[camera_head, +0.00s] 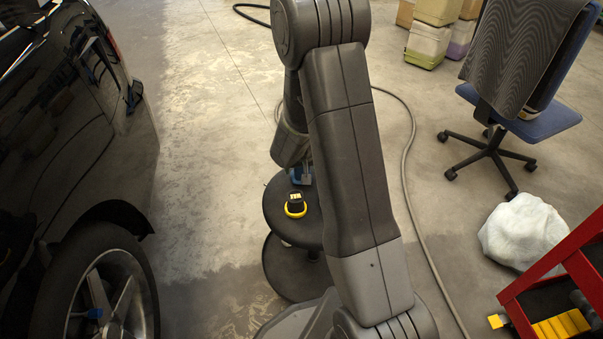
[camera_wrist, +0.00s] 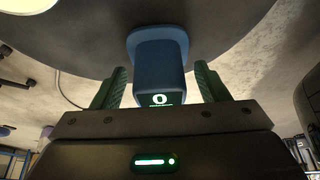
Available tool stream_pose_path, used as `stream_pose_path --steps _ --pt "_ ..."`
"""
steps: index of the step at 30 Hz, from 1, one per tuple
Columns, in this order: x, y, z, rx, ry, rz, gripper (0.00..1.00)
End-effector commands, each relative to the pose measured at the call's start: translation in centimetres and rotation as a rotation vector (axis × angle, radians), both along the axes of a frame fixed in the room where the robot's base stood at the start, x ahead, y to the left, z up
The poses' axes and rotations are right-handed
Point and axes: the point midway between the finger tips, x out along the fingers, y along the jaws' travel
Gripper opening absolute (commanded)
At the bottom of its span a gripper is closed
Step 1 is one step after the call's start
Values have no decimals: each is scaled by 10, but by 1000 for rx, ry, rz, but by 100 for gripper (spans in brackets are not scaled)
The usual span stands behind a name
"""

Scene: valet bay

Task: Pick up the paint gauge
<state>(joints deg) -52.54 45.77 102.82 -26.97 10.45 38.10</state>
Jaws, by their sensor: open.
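The paint gauge (camera_wrist: 160,68) is a blue block-shaped device with a small lit display reading 0. In the wrist view it stands out from the dark round stool top (camera_wrist: 70,45), between my gripper's two green fingers. My gripper (camera_wrist: 160,78) is open around the gauge, with a narrow gap showing on each side. In the head view a bit of the blue gauge (camera_head: 301,175) shows at the far side of the round black stool (camera_head: 312,232). My arm hides most of the gripper there.
A yellow and black item (camera_head: 295,206) sits on the stool near the gauge. A black car (camera_head: 75,130) stands at left. A hose (camera_head: 412,190), a blue office chair (camera_head: 545,118), a white bag (camera_head: 522,232) and a red cart (camera_head: 560,262) are at right. Bare floor lies between car and stool.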

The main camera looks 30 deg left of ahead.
Motion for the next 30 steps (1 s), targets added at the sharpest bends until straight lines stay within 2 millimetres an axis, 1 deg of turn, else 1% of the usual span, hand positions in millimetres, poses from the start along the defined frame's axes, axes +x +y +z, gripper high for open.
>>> stream_pose_path --steps 2,5,6,10,17,20,23,30 --pt "0 0 1 0 0 0 68" --pt "0 0 1 0 0 0 50" --pt "0 0 1 -1 1 0 42" --pt "0 0 1 -1 1 0 17" --pt "0 0 2 0 0 0 17" --pt "0 0 8 0 0 0 17" --pt "0 0 21 -1 -1 0 17" --pt "0 0 68 2 -2 0 17"
